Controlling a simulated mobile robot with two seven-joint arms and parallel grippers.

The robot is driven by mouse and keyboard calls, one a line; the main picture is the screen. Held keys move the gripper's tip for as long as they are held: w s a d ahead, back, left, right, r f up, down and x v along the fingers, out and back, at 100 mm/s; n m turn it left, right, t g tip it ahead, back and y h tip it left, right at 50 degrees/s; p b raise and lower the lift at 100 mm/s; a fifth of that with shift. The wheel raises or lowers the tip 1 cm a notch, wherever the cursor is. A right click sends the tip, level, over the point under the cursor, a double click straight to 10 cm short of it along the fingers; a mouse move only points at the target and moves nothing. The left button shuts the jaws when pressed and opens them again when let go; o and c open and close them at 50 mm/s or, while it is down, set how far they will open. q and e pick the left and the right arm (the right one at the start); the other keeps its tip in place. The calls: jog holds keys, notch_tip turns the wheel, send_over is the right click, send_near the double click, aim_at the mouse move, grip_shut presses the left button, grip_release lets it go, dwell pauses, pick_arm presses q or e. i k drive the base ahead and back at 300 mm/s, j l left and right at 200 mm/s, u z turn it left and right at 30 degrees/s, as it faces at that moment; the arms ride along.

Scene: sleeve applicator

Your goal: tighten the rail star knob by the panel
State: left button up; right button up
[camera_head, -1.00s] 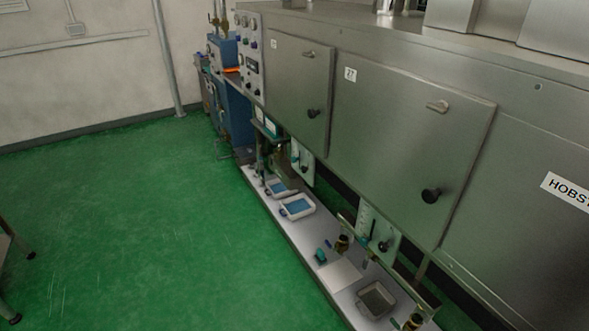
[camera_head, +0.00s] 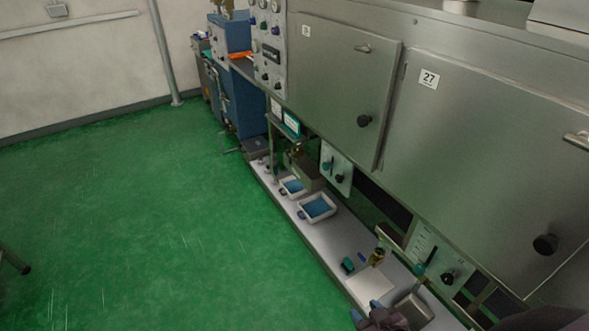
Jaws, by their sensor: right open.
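A small white panel (camera_head: 428,252) with a scale stands under the cabinet at the lower right. It bears a dark knob (camera_head: 447,278), and a teal-tipped piece (camera_head: 421,269) is in front of it. A brass fitting (camera_head: 377,257) sits beside the panel, near a thin rail. I cannot tell which of these small parts is the rail star knob. My left gripper is not in view.
Two white trays with blue contents, a nearer one (camera_head: 317,208) and a farther one (camera_head: 292,188), sit on the shelf (camera_head: 338,240). A teal block (camera_head: 347,265) and a grey tray (camera_head: 414,311) are nearer. Steel cabinet doors overhang the shelf.

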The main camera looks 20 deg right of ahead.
aim_at(339, 179)
jog(key=i+j+u, duration=0.2)
jog(key=i, duration=0.4)
jog(key=i+u, duration=0.15)
jog(key=i, duration=0.45)
jog(key=i+j+z, duration=0.1)
jog(key=i+z, duration=0.4)
jog(key=i+j+z, duration=0.25)
jog(key=z, duration=0.25)
jog(key=i+j+z, duration=0.15)
jog(key=z, duration=0.2)
jog(key=i+j+z, duration=0.15)
jog(key=z, duration=0.2)
jog(key=i+j+z, duration=0.1)
jog(key=j+z, duration=0.25)
jog(key=i+j+z, duration=0.1)
jog(key=j+z, duration=0.9)
